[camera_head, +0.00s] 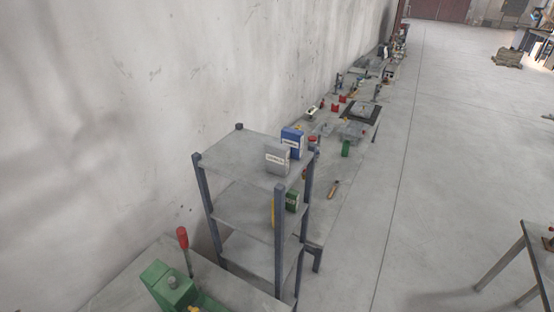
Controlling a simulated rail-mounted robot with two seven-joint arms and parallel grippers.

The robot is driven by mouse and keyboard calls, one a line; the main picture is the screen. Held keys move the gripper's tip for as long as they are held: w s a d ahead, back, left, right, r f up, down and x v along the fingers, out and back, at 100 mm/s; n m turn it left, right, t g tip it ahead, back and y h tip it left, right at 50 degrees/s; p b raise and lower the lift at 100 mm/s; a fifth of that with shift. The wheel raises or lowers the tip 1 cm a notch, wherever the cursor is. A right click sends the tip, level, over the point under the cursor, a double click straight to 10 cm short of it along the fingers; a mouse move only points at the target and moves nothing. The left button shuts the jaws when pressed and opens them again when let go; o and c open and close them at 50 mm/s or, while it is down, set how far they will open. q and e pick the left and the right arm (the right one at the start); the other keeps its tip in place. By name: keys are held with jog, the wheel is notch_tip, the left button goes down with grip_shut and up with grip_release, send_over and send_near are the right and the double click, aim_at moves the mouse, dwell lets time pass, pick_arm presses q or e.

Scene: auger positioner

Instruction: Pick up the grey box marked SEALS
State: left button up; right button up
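A grey box (277,158) with a white label stands upright on the top shelf of a grey metal rack (237,157), near the shelf's right corner. The lettering on the label is too small to read. A blue box (293,141) with a white label stands just behind it to the right. Neither of my grippers shows in the head view.
A green box (292,201) is on the middle shelf. A green machine with a red-knobbed lever (182,238) stands at the front left. A long cluttered bench (330,206) runs along the wall behind the rack. The floor (430,150) to the right is mostly clear.

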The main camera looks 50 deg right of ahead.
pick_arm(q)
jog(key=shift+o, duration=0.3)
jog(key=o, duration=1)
